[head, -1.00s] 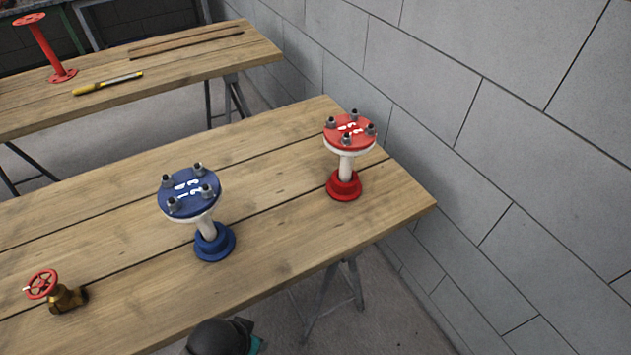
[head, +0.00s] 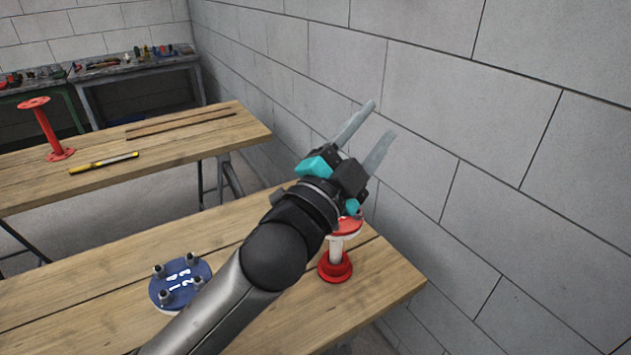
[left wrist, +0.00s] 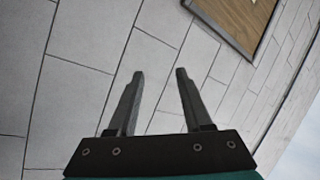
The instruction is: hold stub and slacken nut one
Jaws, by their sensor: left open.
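Two flanged stubs stand upright on the near wooden bench. The blue stub (head: 181,282) has a round blue top plate with white numbers and several nuts; my left arm hides its lower part. The red stub (head: 336,265) stands to its right, near the bench's right end; my arm and gripper cover much of its top plate. My left gripper (head: 371,121) is raised above and beyond the red stub in the picture, pointing up towards the wall. Its two fingers are apart and empty, as the left wrist view (left wrist: 159,75) also shows. My right gripper is in no frame.
The near bench (head: 385,290) has bare planks around the red stub. A grey block wall (head: 480,110) runs along the right. A second bench (head: 205,145) behind carries a red flanged pipe (head: 46,132), a yellow tool (head: 104,163) and dark strips. Cluttered worktables stand farther back.

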